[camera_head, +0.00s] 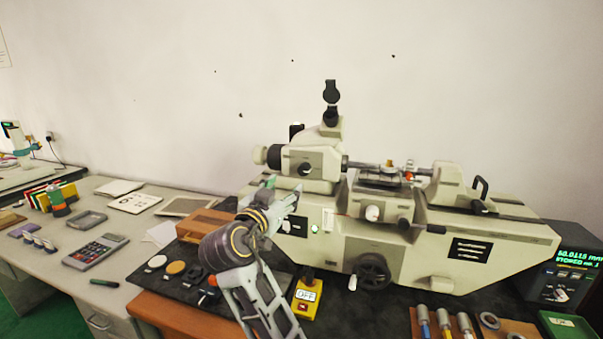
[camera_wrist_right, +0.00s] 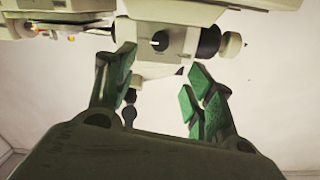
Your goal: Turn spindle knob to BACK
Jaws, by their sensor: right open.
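A cream bench instrument (camera_head: 345,235) stands on the table. A small dark round knob (camera_head: 305,169) is on the front of its upper left housing; I take it to be the spindle knob. In the right wrist view the dark knob (camera_wrist_right: 159,41) carries a pale pointer mark and lies between the open fingers in the picture, beyond their tips. My right gripper (camera_head: 284,199) is open and empty, below and in front of that housing. Its green-padded fingers also show in the wrist view (camera_wrist_right: 162,68). My left gripper is out of view.
A handwheel (camera_head: 373,271) is low on the instrument's front. A yellow box marked OFF (camera_head: 307,296) stands near my right forearm. A digital readout (camera_head: 565,277) is at right. A calculator (camera_head: 96,250) lies on the left desk.

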